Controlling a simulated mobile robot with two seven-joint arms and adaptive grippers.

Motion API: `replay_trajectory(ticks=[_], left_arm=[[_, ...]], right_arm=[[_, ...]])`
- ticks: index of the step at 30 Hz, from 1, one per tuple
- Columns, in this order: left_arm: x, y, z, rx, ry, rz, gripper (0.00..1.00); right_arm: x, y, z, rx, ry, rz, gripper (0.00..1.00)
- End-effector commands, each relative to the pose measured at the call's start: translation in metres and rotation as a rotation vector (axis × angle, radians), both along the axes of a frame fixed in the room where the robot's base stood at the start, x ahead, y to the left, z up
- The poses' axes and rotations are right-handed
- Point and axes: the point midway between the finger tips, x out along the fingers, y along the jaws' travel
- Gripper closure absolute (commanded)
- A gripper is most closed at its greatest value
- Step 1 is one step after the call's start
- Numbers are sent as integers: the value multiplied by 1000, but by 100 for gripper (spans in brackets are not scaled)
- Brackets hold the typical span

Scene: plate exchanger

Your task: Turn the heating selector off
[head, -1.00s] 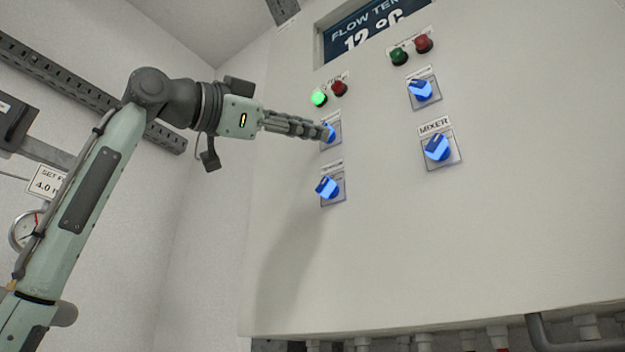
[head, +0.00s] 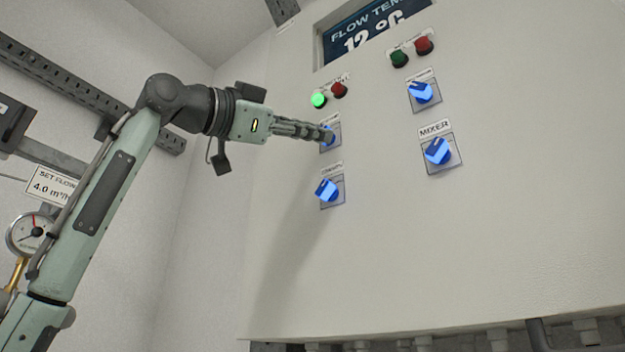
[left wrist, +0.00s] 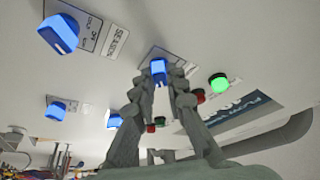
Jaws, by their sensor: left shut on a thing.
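The upper-left selector on the pale cabinet has a blue knob, mostly hidden by my fingers in the head view; its plate (head: 336,132) shows beside them. I cannot read its label, so I cannot confirm it is the heating selector. My left gripper (head: 326,135) reaches it from the left. In the left wrist view the blue knob (left wrist: 158,66) sits between the two fingertips (left wrist: 159,80), and the gripper is shut on it. The knob's exact angle is hard to tell. My right gripper is not in view.
Below is another blue selector (head: 327,190), labelled SEASON in the wrist view. To the right are a blue selector (head: 421,92) and the MIXER selector (head: 438,151). A lit green lamp (head: 319,100) and a red lamp (head: 339,89) sit just above my fingers. A display (head: 372,27) reads 12 °C.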

Motion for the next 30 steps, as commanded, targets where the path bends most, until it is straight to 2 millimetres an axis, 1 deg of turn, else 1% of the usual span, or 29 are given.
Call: replay_trajectory(ticks=[5,7,11,18,30], left_arm=[[-1,-1,-1,-23,18,-1,100],[-1,-1,-2,-44,33,-1,100],[-1,-2,-3,-105,76,-1,100],[-3,-3,-5,-262,190,-2,100],[-4,-6,-5,-510,373,-1,100]], right_arm=[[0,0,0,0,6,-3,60],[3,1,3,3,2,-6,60],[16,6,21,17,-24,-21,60],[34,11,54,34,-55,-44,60],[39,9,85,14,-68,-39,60]])
